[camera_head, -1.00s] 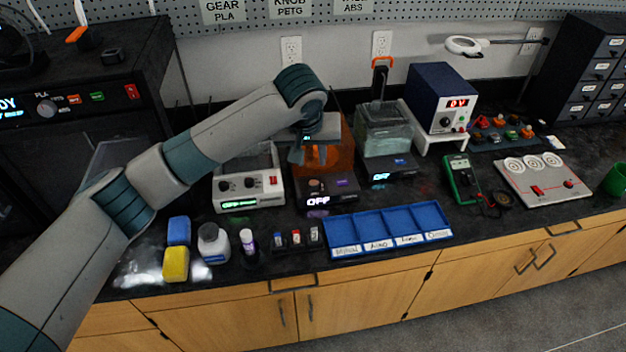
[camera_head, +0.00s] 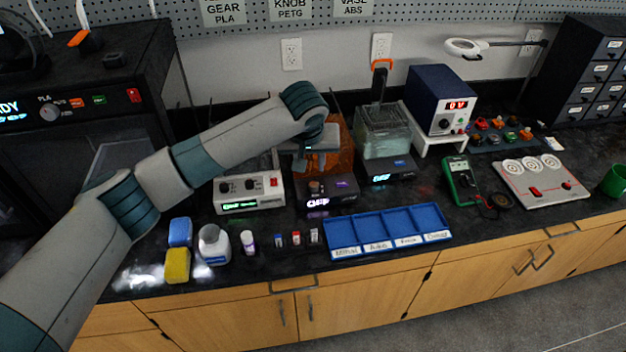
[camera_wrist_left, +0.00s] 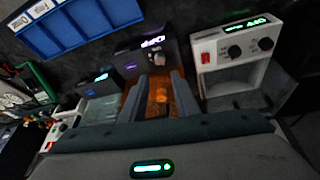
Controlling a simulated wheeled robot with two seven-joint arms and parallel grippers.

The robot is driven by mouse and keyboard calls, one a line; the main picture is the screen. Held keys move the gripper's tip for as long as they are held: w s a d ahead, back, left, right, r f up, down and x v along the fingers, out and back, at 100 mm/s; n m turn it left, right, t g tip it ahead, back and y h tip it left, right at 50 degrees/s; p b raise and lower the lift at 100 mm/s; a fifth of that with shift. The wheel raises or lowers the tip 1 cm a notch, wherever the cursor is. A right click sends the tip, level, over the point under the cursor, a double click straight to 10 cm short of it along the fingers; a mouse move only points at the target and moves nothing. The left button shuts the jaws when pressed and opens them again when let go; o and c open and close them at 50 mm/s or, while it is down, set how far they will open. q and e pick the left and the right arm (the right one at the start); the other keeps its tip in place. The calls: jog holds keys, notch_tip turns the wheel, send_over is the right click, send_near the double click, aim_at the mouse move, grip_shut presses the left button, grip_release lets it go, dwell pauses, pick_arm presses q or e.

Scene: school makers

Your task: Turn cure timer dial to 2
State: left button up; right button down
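The cure unit with the orange see-through chamber (camera_head: 345,155) stands at mid-counter. Its dark front panel (camera_head: 342,190) carries a lit display, blurred but seemingly OFF, and a small dial (camera_head: 315,186). In the left wrist view the dial (camera_wrist_left: 159,58) is beside the display (camera_wrist_left: 152,42), just beyond my fingertips. My left gripper (camera_head: 308,160) hangs over the orange chamber, behind the front panel. In the wrist view my left gripper (camera_wrist_left: 159,80) is open, with orange chamber showing between its fingers and nothing held. The dial's pointer is too small to read. My right gripper is not in view.
A white two-knob unit with a red switch (camera_head: 248,193) stands left of the cure unit. A clear tank unit (camera_head: 385,145) stands right. In front are a blue divided tray (camera_head: 388,232) and small bottles (camera_head: 214,243). A blue power supply (camera_head: 440,95) is farther right.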

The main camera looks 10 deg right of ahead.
aim_at(313, 184)
pick_arm(q)
jog(key=p+x, duration=0.2)
jog(key=x, duration=1.1)
jog(key=shift+c, duration=0.6)
grip_shut()
